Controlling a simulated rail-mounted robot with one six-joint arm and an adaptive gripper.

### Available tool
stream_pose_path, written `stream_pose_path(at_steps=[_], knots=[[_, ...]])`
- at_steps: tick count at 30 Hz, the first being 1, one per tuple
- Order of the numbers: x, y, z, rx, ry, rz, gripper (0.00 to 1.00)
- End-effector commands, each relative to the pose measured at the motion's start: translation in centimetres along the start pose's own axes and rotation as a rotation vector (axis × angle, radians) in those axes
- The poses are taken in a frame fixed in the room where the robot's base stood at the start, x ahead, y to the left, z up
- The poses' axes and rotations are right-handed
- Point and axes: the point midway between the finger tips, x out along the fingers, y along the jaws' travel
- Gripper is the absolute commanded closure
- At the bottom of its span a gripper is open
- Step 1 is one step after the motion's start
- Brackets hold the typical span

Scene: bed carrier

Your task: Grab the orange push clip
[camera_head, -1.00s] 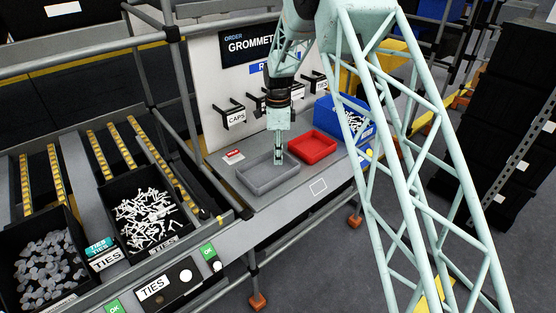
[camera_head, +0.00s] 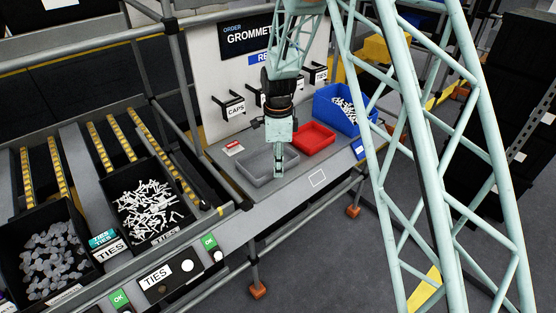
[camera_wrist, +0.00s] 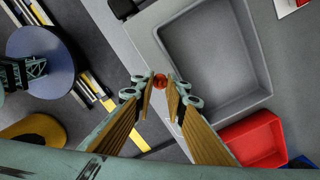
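The orange push clip (camera_wrist: 160,80) shows as a small, round red-orange piece between my fingertips in the wrist view. My gripper (camera_wrist: 161,82) has its two fingertips close together, one on each side of the clip and apparently touching it. In the head view my gripper (camera_head: 279,173) points down at the front edge of the grey tray (camera_head: 250,180). I cannot make out the clip in the head view.
A red tray (camera_head: 318,134) and a blue bin (camera_head: 345,113) of white parts stand right of the grey tray. Black bins of white ties (camera_head: 147,208) and grey parts (camera_head: 52,262) sit at left. A panel with labelled hooks (camera_head: 238,75) rises behind.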

Motion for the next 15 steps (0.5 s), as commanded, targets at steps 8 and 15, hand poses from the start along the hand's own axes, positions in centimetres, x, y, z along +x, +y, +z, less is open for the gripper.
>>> stream_pose_path(at_steps=[8,15], knots=[[-0.3,2.3,0.0,0.0,0.0,0.0,0.91],[-0.2,2.8,0.0,0.001,0.0,0.0,0.91]])
